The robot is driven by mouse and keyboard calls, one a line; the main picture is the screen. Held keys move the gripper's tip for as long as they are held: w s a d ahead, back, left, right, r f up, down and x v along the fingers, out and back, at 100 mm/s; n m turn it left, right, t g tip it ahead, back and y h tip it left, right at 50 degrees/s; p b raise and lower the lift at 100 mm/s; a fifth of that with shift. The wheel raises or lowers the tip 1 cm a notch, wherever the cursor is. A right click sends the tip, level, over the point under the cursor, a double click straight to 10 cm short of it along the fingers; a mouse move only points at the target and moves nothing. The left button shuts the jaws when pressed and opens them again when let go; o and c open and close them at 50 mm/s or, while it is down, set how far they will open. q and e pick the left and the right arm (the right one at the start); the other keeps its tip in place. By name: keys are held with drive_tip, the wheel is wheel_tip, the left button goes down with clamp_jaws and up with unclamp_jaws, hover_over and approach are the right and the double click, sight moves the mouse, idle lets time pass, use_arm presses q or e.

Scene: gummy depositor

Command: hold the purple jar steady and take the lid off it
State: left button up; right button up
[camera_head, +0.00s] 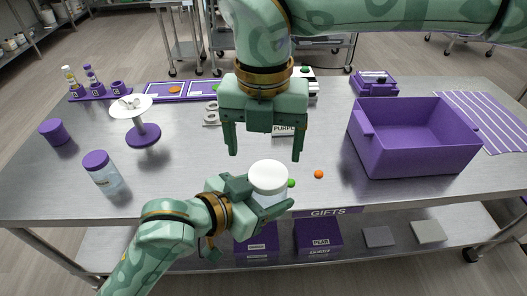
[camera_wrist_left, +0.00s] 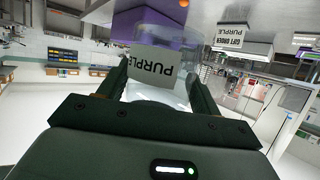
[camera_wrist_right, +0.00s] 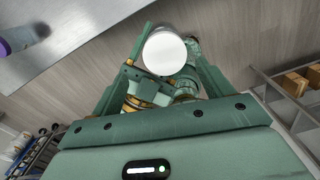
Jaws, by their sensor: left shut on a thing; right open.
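The jar labelled PURPLE (camera_wrist_left: 157,72) is clear, with a white lid (camera_head: 268,175) on its top. My left gripper (camera_head: 262,200) is shut around the jar's body and holds it upright near the table's front edge. In the left wrist view the label shows upside down between the fingers. My right gripper (camera_head: 265,154) is open, pointing down above the lid, fingers apart and not touching it. In the right wrist view the round white lid (camera_wrist_right: 165,50) lies between the fingertips.
A purple bin (camera_head: 420,155) stands at the right. A clear jar with a purple lid (camera_head: 96,160), a white-topped stand (camera_head: 142,134) and a purple cup (camera_head: 54,132) are at the left. Small orange (camera_head: 319,174) and green (camera_head: 291,183) balls lie beside the held jar.

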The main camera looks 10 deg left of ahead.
sight(268, 174)
drive_tip(key=shift+d+r+m, duration=0.2)
drive_tip(key=shift+r+m, duration=0.6)
drive_tip(key=shift+r, duration=0.05)
drive_tip(key=shift+d+r, duration=0.1)
drive_tip(key=shift+d, duration=0.05)
drive_tip(key=shift+m, duration=0.3)
wheel_tip(268, 174, down, 8)
drive_tip(key=shift+r, duration=0.2)
drive_tip(key=c, duration=1)
drive_tip(key=n, duration=0.3)
drive_tip(key=o, duration=1.1)
drive_tip(key=shift+d, duration=0.1)
